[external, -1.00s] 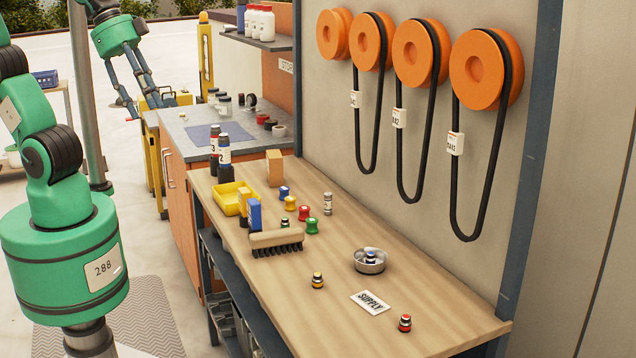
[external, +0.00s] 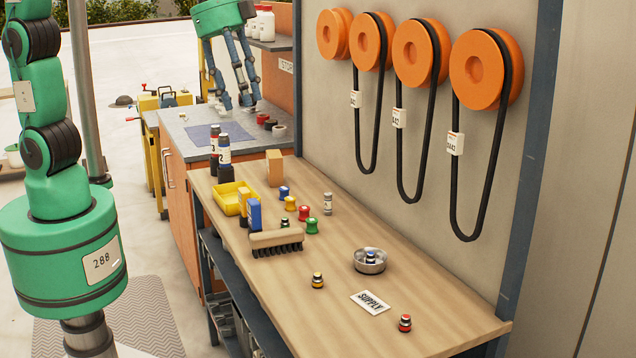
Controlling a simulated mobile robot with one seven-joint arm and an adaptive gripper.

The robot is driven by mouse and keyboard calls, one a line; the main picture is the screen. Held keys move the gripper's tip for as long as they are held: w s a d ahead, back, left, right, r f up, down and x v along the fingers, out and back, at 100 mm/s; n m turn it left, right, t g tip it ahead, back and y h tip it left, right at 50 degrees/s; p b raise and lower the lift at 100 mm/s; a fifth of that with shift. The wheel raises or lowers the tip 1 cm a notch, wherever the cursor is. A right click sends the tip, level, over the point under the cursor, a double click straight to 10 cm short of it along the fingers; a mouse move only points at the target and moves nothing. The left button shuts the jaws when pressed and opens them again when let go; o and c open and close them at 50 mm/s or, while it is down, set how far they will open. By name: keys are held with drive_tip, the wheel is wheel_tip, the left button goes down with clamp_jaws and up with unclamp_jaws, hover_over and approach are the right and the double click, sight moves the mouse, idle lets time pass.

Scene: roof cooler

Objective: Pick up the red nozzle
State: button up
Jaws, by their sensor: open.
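A small red-and-black piece (external: 405,323), which looks like the red nozzle, stands upright near the front right corner of the wooden bench (external: 350,320). A plainer red spool-like piece (external: 304,213) stands mid-bench among other coloured ones. My gripper (external: 238,104) is open with its fingers pointing down over the grey counter at the back. It is far from both red pieces, and nothing shows between its fingers. The fingertips hide part of the counter's back.
A brush (external: 276,240) and yellow tray (external: 231,196) sit farther back. Black belts (external: 456,190) hang on the wall. The bench's front left is clear.

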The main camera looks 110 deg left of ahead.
drive_tip(key=w+f+m+p, duration=0.15)
drive_tip(key=w+f, duration=0.25)
drive_tip(key=w, duration=0.7)
drive_tip(key=m+g+p, duration=0.3)
drive_tip(key=m, duration=0.2)
hover_over(406, 316)
wheel_tip(406, 316, down, 28)
drive_tip(key=f, duration=0.1)
drive_tip(key=shift+f, duration=0.1)
drive_tip(key=shift+f, duration=4.25)
drive_tip(key=shift+f, duration=0.15)
drive_tip(key=shift+f, duration=2.45)
